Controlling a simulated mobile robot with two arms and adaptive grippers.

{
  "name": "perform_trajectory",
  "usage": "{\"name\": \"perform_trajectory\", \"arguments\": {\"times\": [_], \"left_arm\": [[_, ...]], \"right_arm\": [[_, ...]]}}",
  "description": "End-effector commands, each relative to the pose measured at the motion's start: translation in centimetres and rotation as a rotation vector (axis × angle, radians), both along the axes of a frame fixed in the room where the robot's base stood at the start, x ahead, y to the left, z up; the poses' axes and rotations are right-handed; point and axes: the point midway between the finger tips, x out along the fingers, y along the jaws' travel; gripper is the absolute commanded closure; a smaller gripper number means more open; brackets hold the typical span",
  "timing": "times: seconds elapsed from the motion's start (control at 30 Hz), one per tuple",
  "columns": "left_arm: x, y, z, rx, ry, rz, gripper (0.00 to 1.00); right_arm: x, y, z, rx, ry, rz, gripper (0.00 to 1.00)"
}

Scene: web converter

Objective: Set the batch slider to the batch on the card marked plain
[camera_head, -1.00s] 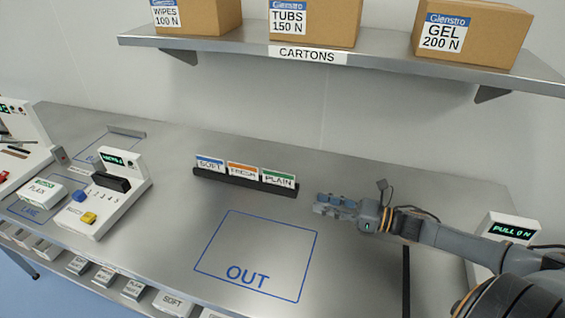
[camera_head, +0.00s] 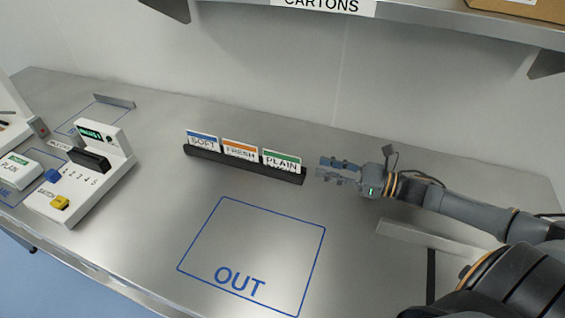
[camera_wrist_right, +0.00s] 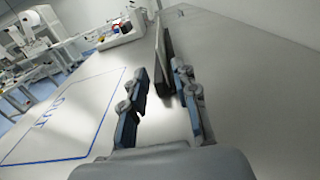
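The card marked PLAIN (camera_head: 281,160), with a green top band, stands at the right end of a black card holder (camera_head: 225,160); the writing below its name is too small to read. My right gripper (camera_head: 322,168) is open and empty, just right of the holder's right end. In the right wrist view the holder (camera_wrist_right: 162,65) lies ahead between the spread fingers (camera_wrist_right: 165,90). The white batch unit (camera_head: 105,185) stands at the left, with a blue knob (camera_head: 53,175), a yellow knob (camera_head: 60,202), a black block (camera_head: 90,158) and a row of digits. My left gripper is not in view.
SOFT (camera_head: 202,141) and FRESH (camera_head: 240,150) cards share the holder. A blue OUT outline (camera_head: 188,238) marks clear table in front. A white PLAIN pack (camera_head: 18,170) lies left of the unit. A metal shelf (camera_head: 420,20) overhangs the back.

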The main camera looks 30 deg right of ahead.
Motion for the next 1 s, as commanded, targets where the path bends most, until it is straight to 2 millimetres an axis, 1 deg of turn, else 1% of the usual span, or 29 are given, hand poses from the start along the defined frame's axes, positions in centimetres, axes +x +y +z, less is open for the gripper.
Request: {"name": "perform_trajectory", "arguments": {"times": [0.03, 0.13, 0.4, 0.5, 0.63, 0.73, 0.9, 1.0], "left_arm": [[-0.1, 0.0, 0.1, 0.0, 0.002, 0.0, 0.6], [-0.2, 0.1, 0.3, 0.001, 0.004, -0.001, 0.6], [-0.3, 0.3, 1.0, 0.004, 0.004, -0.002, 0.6], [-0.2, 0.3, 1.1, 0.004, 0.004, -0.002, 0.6], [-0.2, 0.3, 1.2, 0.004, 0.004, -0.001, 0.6], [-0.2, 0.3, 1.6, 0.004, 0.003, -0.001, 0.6], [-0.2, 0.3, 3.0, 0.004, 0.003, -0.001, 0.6], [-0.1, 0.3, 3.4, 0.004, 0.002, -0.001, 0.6]], "right_arm": [[0.6, 0.5, 0.3, 0.002, -0.006, 0.001, 0.71], [1.8, 1.5, 0.4, 0.002, -0.006, 0.001, 0.71], [4.6, 4.0, 0.3, 0.002, -0.004, 0.0, 0.71], [5.2, 4.6, 0.3, 0.001, -0.003, 0.001, 0.71], [5.6, 5.0, 0.2, -0.001, -0.001, 0.001, 0.71], [6.1, 5.3, 0.4, 0.001, -0.002, 0.0, 0.71], [7.8, 6.7, 0.9, 0.003, -0.003, 0.001, 0.71], [8.7, 7.6, 0.7, 0.003, -0.003, 0.001, 0.71]]}}
